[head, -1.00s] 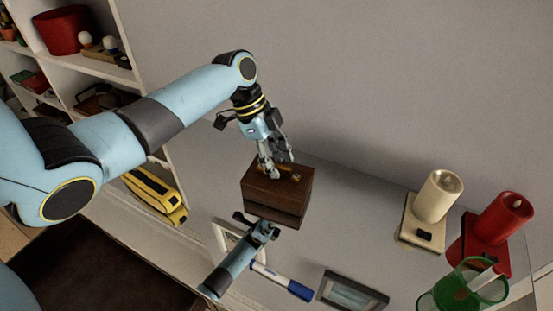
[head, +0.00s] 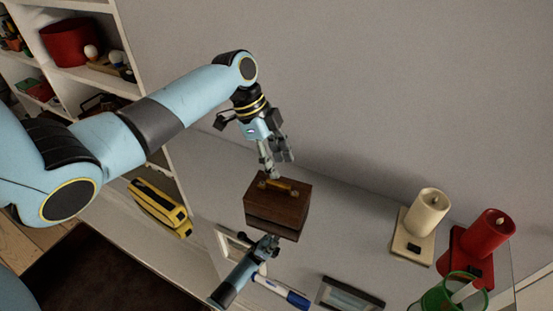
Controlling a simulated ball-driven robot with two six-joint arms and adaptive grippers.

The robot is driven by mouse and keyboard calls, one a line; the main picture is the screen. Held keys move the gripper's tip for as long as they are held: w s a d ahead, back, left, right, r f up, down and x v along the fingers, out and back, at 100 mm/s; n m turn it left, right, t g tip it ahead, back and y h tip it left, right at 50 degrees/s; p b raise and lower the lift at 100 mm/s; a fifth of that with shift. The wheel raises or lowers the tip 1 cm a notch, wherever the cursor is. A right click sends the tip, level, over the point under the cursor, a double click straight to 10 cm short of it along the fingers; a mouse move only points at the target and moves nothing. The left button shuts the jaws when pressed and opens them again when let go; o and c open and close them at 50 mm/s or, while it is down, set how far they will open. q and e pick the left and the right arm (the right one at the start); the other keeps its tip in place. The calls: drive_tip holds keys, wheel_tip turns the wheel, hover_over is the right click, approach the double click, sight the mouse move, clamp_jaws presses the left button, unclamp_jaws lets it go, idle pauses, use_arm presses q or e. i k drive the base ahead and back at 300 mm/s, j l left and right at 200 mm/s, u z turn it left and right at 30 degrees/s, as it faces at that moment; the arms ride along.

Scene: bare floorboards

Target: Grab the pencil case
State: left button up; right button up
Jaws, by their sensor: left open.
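A dark brown wooden box (head: 275,208), with a yellowish bar on its top, stands on the pale surface. A yellow and black soft-looking case (head: 160,204) lies lower left by the shelves. I cannot tell for sure which of the two is the pencil case. My left gripper (head: 272,170) is open, pointing down just above the box's back edge. I cannot tell whether its fingers touch the box.
A blue and white marker (head: 280,291) and a dark-framed picture (head: 347,296) lie in front of the box. Bare surface lies between box and candles.

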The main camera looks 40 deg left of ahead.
sight(159, 203)
drive_tip(key=k+l, duration=0.85)
